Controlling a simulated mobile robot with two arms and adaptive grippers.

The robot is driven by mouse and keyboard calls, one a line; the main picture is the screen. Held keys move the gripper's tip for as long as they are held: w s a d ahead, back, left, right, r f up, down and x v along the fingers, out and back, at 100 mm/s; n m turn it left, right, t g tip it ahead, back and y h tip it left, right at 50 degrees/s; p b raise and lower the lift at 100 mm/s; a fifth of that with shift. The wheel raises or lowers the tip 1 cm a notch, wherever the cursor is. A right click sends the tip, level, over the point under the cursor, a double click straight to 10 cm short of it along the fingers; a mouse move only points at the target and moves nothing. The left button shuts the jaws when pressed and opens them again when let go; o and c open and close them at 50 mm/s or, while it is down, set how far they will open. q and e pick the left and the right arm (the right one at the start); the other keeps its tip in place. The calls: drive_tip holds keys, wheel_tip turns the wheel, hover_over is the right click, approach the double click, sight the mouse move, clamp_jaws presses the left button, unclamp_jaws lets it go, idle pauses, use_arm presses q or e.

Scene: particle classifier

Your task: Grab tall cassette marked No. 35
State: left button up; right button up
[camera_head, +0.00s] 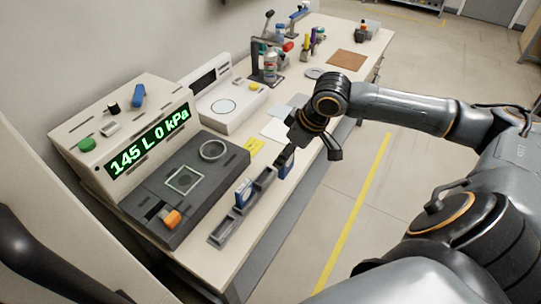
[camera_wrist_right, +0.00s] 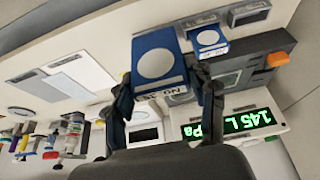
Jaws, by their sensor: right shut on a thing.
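My right gripper (camera_head: 297,143) is shut on a tall blue cassette (camera_head: 286,163) at the far end of the slotted rack (camera_head: 222,233). In the right wrist view the held cassette (camera_wrist_right: 140,50) shows a white disc and a white label strip between the two fingers (camera_wrist_right: 163,90). The label's number is too small to read surely. I cannot tell whether its lower end is clear of the rack. A second, shorter-looking blue cassette (camera_head: 241,194) with a white face stands in a nearer slot; it also shows in the right wrist view (camera_wrist_right: 208,51). My left gripper is out of view.
A machine with a green display (camera_head: 150,140) reading "145 L 0 kPa" stands left of the rack, with an orange knob (camera_head: 172,218) on its dark deck. A yellow note (camera_head: 253,147) lies on the table behind. Bottles and tools stand farther back.

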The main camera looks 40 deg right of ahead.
drive_tip(key=s+d+r, duration=0.1)
drive_tip(key=s+r, duration=0.1)
drive_tip(key=s, duration=0.4)
drive_tip(key=shift+d+r+b, duration=0.35)
drive_tip(key=shift+r+b, duration=0.05)
